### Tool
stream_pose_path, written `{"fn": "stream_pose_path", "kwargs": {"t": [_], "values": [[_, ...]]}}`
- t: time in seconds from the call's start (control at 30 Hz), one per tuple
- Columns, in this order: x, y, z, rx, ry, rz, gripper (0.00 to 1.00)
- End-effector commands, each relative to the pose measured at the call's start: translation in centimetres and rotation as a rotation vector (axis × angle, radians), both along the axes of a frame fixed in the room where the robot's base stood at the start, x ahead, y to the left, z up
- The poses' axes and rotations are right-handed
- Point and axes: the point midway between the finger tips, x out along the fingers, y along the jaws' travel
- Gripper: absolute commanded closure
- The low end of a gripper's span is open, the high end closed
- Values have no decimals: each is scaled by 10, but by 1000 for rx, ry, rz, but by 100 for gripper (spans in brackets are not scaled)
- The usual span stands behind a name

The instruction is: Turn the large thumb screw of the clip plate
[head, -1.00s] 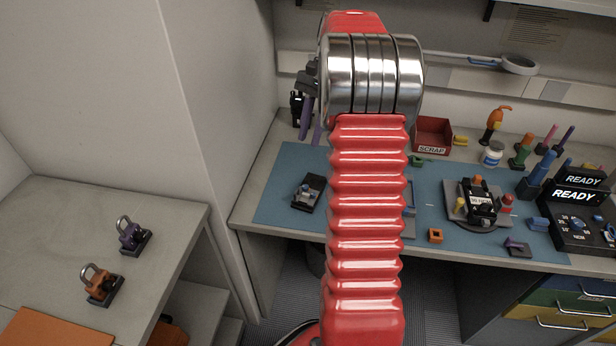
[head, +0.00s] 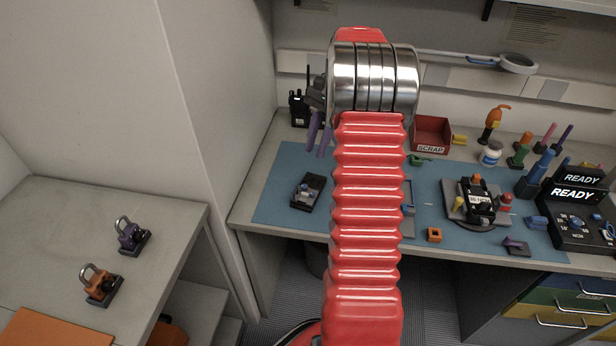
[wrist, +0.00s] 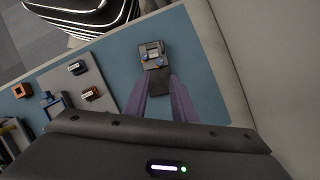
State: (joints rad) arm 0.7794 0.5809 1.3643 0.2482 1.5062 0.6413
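A small dark plate with a grey metal piece and blue knobs, which looks like the clip plate (head: 308,191), lies on the blue mat left of my arm. In the wrist view the plate (wrist: 151,50) lies just beyond my fingertips, with two small blue knobs on it. I cannot tell which knob is the large thumb screw. My gripper (head: 319,146) has purple fingers pointing down, above and behind the plate. In the wrist view my gripper (wrist: 160,82) shows its fingers apart, with nothing held. A dark brown part of the plate shows between them.
A black radio (head: 299,107) stands at the back wall near my gripper. A round stand with a device (head: 478,203), an orange block (head: 434,235) and a red scrap bin (head: 431,134) are to the right. Two padlock-like clips (head: 101,285) sit on the left table.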

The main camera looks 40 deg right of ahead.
Motion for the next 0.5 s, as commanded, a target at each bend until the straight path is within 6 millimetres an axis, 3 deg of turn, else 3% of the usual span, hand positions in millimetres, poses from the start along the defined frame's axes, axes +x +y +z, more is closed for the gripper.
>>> {"fn": "stream_pose_path", "kwargs": {"t": [0.5], "values": [[-3, 32, -75, 3, 2, 2, 76]]}}
